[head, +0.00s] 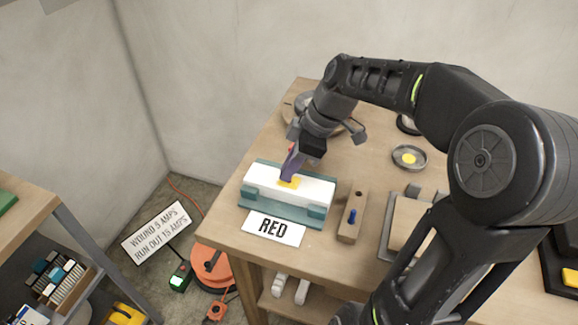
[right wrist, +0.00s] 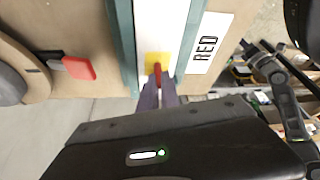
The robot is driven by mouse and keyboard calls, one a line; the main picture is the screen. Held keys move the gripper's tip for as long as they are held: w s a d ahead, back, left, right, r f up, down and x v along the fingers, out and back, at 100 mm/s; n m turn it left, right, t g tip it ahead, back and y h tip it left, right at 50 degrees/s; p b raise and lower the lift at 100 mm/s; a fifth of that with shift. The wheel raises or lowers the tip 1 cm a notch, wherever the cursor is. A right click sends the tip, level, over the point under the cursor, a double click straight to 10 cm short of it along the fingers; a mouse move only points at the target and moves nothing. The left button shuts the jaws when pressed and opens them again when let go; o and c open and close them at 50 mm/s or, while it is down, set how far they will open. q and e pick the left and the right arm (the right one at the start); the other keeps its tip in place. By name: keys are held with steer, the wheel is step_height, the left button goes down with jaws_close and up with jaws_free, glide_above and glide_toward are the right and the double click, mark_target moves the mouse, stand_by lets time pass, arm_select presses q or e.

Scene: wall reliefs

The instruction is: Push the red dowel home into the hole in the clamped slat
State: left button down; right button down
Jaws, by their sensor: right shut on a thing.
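The white slat (head: 315,189) lies in a teal clamp (head: 250,193) on the wooden table, with a yellow patch (head: 296,182) around the hole place. My right gripper (head: 290,174) is above this patch, its purple fingers pointing down. In the right wrist view the fingers (right wrist: 158,84) are shut on the red dowel (right wrist: 157,69), which stands over the yellow patch (right wrist: 152,60). Its lower end and the hole are hidden, so I cannot tell how deep it sits. A dark arm, probably my left one, shows at the right of the wrist view; its jaws are unclear.
A card reading RED (head: 273,229) lies before the clamp. A wooden block (head: 348,232) with a blue peg (head: 352,214) stands to its right. A dish with a yellow disc (head: 409,159) is farther back. A red-ended thing (right wrist: 79,68) lies beyond the clamp.

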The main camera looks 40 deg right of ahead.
steer(key=shift+f+b, duration=0.4)
steer(key=shift+f, duration=0.2)
steer(key=c, duration=1.5)
jaws_free()
steer(key=shift+r, duration=0.1)
steer(key=v, duration=0.7)
steer(key=shift+d+r, duration=0.15)
steer(key=shift+r, duration=0.2)
steer(key=shift+s, duration=0.1)
